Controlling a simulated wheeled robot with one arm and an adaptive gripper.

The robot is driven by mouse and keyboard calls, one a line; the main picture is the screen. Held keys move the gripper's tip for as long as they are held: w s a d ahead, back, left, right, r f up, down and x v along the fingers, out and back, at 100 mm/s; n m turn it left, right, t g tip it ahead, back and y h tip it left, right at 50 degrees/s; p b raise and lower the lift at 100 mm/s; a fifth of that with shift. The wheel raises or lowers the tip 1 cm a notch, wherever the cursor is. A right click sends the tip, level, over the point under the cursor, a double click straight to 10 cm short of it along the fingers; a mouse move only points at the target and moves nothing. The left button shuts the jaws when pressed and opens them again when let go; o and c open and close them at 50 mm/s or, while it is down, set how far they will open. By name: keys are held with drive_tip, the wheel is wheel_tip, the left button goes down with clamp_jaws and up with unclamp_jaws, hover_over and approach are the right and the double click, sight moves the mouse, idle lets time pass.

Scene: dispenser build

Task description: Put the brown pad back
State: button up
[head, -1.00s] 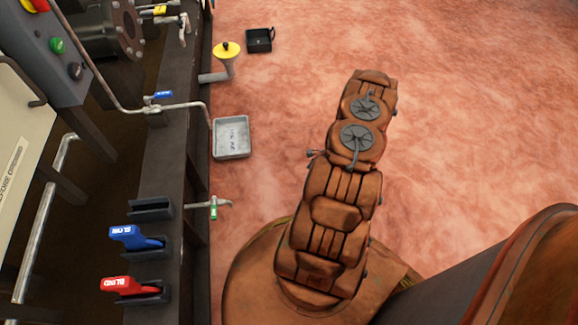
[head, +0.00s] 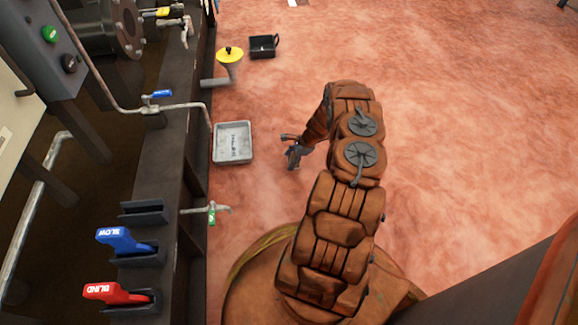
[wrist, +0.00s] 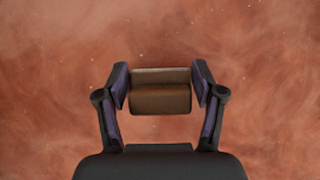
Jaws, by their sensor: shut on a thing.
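The brown pad (wrist: 160,97) is a small brown block with a lighter upper face, seen in the wrist view between my two fingertips. My gripper (wrist: 160,90) is shut on it, one finger at each side, with only reddish floor behind. In the head view my gripper (head: 292,155) hangs over the floor, right of the grey tray; the pad cannot be made out clearly there. On the dark frame, a black holder (head: 146,213) is empty. The blue SLOW handle (head: 124,240) and the red BLIND handle (head: 115,292) sit in similar holders below it.
A grey tray (head: 233,158) with writing stands beside the dark frame (head: 172,150). A yellow-topped funnel (head: 229,58) and a black box (head: 263,47) are farther back. A thin pipe with a tap (head: 208,209) juts out from the frame. The floor to the right is open.

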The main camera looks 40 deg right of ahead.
sight(289, 164)
drive_tip(key=shift+w+f, duration=0.1)
drive_tip(key=shift+w, duration=0.15)
wheel_tip(289, 164, down, 4)
drive_tip(key=b, duration=0.2)
drive_tip(key=shift+r+b, duration=0.2)
drive_tip(key=shift+b, duration=0.1)
drive_tip(key=shift+r, duration=0.1)
drive_tip(key=shift+w, duration=0.1)
drive_tip(key=o, duration=1.1)
